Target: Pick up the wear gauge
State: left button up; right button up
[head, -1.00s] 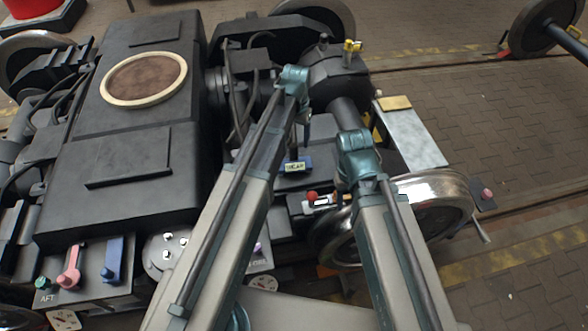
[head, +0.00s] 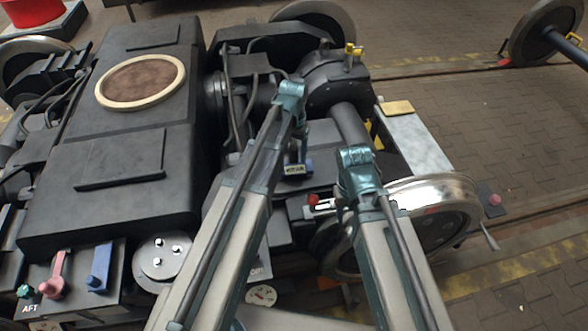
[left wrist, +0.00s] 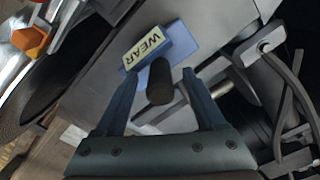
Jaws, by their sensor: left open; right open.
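The wear gauge is a blue block with a cream label reading WEAR and a dark round handle. It lies on a flat grey surface of the bogie, seen in the head view (head: 297,171) and in the left wrist view (left wrist: 181,38). In the left wrist view my left gripper (left wrist: 160,78) is open, with its two fingers on either side of the handle. I cannot tell whether either finger touches it. In the head view the left gripper (head: 299,152) is small and partly hidden just above the gauge. My right arm shows, but its gripper is hidden.
A red knob (head: 313,199) stands right of the gauge, near a shiny wheel (head: 438,188). Hoses (left wrist: 287,75) and dark bogie parts crowd the gauge's other side. A pale slab (head: 415,138) lies further right.

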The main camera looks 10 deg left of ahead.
pick_arm(q)
grip_shut()
dwell(1.4)
